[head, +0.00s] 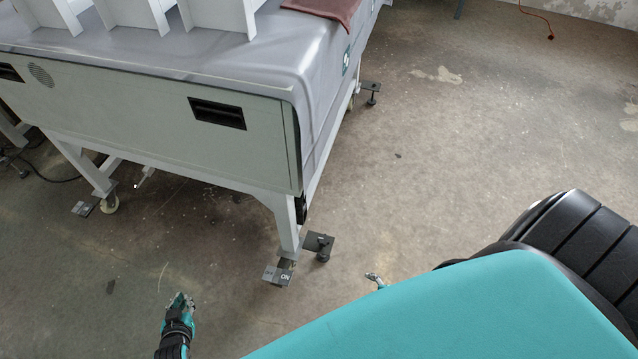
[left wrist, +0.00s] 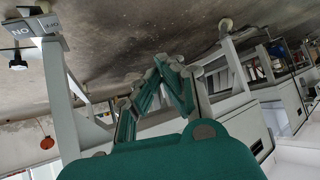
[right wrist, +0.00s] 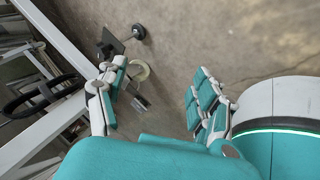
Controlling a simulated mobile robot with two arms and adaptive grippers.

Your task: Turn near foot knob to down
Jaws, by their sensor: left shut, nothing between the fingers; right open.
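The near foot knob (head: 323,254) is a small dark knob under a black bracket plate (head: 318,240) beside the near leg of the machine. In the right wrist view the knob (right wrist: 139,31) is beyond my fingers, towards the upper left. A dark knob (left wrist: 18,60) below an ON/OFF pedal also shows in the left wrist view. My right gripper (right wrist: 160,88) is open and empty, apart from the knob. In the head view only its tip (head: 375,281) shows past my teal body. My left gripper (head: 180,299) is shut and empty, low on the left of the near leg.
The grey machine (head: 150,125) stands on white legs. An ON/OFF pedal (head: 278,275) is at the foot of the near leg; another pedal (head: 82,208) and a caster (head: 110,205) are further left. A farther foot knob (head: 371,100) is behind. Concrete floor on the right is clear.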

